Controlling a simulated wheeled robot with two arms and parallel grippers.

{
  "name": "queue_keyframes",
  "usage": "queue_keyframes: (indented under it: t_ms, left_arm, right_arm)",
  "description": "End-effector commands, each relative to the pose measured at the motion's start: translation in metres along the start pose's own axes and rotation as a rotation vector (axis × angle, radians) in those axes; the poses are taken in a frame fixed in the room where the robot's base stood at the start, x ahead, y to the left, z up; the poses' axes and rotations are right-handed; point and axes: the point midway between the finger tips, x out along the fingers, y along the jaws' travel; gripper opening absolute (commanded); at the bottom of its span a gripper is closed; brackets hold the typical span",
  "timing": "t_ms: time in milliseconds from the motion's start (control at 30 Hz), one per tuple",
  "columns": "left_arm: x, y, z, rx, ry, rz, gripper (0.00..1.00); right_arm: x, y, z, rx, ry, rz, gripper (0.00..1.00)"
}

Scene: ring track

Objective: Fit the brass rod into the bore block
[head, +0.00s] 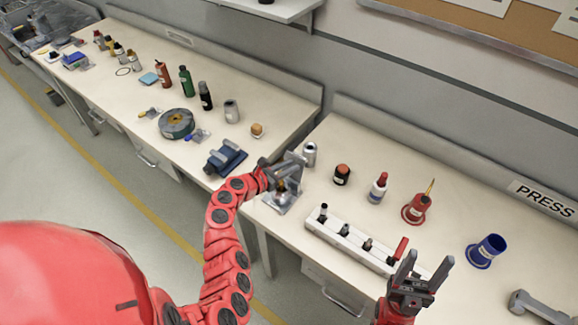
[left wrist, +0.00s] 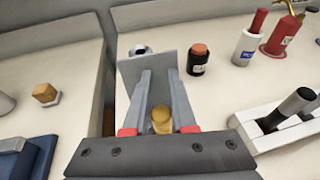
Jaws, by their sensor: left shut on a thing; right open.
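My left gripper (head: 284,172) is over the near left corner of the right bench, at a grey metal fixture with an upright plate (left wrist: 146,68) and a flat base (head: 279,203). A rounded brass piece (left wrist: 161,117), which I take for the brass rod, fills the gap between the left fingers, and they are shut on it. Its lower part is hidden. The fixture looks like the bore block, but its bore is not visible. I cannot tell whether the rod touches it. My right gripper (head: 426,264) is open and empty, above the right bench's front.
A white rack (head: 380,262) with several dark pegs lies right of the fixture. A silver can (head: 310,153), a dark jar (head: 342,174) and a red-capped bottle (head: 379,187) stand behind. A blue clamp-like block (head: 226,158) sits on the left bench. A gap separates the benches.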

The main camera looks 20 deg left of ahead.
Motion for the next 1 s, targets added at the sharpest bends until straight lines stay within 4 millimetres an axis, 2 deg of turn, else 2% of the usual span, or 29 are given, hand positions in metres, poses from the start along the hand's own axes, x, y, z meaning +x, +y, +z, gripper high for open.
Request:
queue_keyframes:
  t_ms: [300,333,467,833,1000]
  left_arm:
    - [0.001,0.001,-0.003,0.0,-0.002,0.001,0.0]
    - [0.001,0.001,-0.002,0.0,-0.002,0.001,0.3]
    - [0.001,0.001,-0.002,0.001,-0.001,0.001,0.53]
    - [-0.001,0.0,0.003,0.002,-0.001,0.0,0.54]
    - [-0.017,0.002,0.001,0.002,-0.006,0.004,0.54]
  right_arm:
    - [-0.003,0.0,0.0,0.0,0.0,0.0,0.59]
    - [-0.002,0.0,0.0,0.0,0.0,0.0,0.59]
    - [-0.002,0.0,0.0,0.0,0.0,0.0,0.59]
    - [0.002,0.0,0.0,0.0,0.0,0.0,0.59]
    - [-0.005,0.0,0.001,0.0,0.0,0.0,0.59]
